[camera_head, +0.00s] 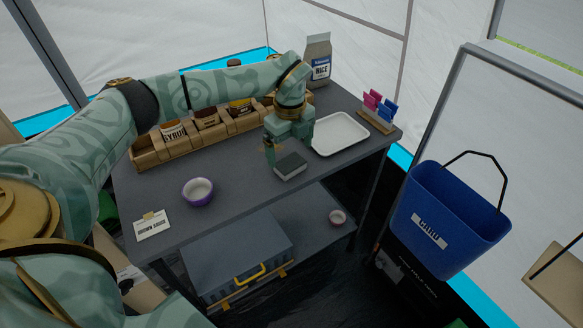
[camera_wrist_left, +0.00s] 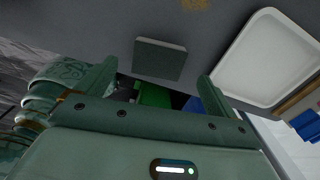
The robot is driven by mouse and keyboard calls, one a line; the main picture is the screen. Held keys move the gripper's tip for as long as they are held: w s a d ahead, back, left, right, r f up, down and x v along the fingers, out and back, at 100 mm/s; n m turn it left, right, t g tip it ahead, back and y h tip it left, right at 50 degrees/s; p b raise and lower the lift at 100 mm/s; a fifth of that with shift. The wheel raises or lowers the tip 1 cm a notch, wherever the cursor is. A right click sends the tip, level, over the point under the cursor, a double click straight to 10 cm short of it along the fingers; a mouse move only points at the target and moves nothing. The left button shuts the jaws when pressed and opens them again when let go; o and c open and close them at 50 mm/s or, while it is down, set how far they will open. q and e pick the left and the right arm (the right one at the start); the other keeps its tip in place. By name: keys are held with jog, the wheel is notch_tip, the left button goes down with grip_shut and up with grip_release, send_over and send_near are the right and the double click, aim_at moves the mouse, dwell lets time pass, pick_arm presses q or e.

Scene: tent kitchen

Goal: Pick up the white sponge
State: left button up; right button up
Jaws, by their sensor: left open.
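The sponge (camera_head: 291,167) is a small flat block with a dark grey-green top and a pale lower edge, lying on the dark table near its front edge. It also shows in the left wrist view (camera_wrist_left: 160,59), just beyond the fingertips and across the gap between them. My left gripper (camera_head: 286,150) is open, with fingers pointing down at the sponge's far side. In the left wrist view the gripper (camera_wrist_left: 156,78) has nothing between its fingers. I cannot tell whether a finger touches the sponge. My right gripper is not in view.
A white tray (camera_head: 341,134) lies close to the right of the sponge. A purple bowl (camera_head: 198,191) and a label card (camera_head: 152,226) are to the left. A wooden rack (camera_head: 148,152) and rice bag (camera_head: 318,60) stand behind. A blue bin (camera_head: 452,219) hangs at right.

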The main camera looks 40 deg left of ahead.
aim_at(290, 162)
pick_arm(q)
notch_tip(290, 162, down, 4)
jog(key=shift+s+f+b, duration=0.1)
jog(key=shift+f+b, duration=0.05)
jog(key=shift+b, duration=0.55)
jog(key=shift+r, duration=0.2)
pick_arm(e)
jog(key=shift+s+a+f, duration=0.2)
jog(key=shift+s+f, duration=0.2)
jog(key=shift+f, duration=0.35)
pick_arm(q)
jog(key=c, duration=1)
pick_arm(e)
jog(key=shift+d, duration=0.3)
pick_arm(q)
jog(key=shift+c, duration=0.2)
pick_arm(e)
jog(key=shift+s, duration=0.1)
